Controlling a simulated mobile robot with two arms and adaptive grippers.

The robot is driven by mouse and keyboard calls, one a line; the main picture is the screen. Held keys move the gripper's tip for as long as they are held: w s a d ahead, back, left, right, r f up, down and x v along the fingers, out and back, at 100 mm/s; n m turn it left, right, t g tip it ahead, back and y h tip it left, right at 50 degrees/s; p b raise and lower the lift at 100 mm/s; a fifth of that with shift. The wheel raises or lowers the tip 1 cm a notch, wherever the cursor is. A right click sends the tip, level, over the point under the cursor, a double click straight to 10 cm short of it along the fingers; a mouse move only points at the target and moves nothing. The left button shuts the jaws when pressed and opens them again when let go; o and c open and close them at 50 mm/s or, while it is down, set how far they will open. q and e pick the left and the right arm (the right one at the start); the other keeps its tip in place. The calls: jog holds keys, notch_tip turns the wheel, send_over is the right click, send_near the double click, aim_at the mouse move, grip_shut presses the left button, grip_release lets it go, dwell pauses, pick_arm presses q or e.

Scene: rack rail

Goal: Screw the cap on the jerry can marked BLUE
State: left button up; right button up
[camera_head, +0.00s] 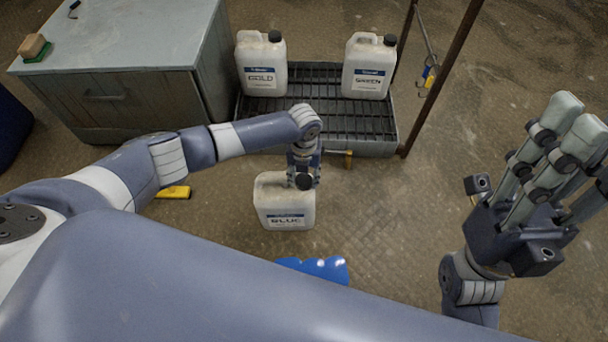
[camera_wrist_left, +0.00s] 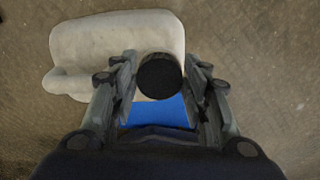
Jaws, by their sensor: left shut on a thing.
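The white jerry can marked BLUE (camera_head: 283,214) stands upright on the floor in front of the rack, its label facing me. It also shows in the left wrist view (camera_wrist_left: 110,45). My left gripper (camera_head: 304,176) reaches down over the can's right top corner and is shut on the black cap (camera_head: 304,182). In the left wrist view the cap (camera_wrist_left: 159,76) sits between the two fingers, over the can's edge. The can's neck is hidden, so I cannot tell whether the cap touches it. My right gripper (camera_head: 570,135) is raised at the right, open and empty.
Jerry cans marked GOLD (camera_head: 262,65) and GREEN (camera_head: 368,68), both with black caps, stand on the low grated rack (camera_head: 315,118). A grey cabinet (camera_head: 125,95) is at the left. A blue object (camera_head: 318,268) lies before the BLUE can. A yellow object (camera_head: 174,192) lies left.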

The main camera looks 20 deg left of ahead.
pick_arm(q)
jog(key=shift+s+a+f+m, duration=0.2)
jog(key=shift+a+m, duration=0.15)
jog(key=shift+m, duration=0.25)
jog(key=o, duration=0.9)
jog(key=shift+c, duration=0.2)
jog(key=shift+w+d+r, duration=0.1)
jog(key=shift+w+d, duration=0.05)
jog(key=shift+d, duration=0.05)
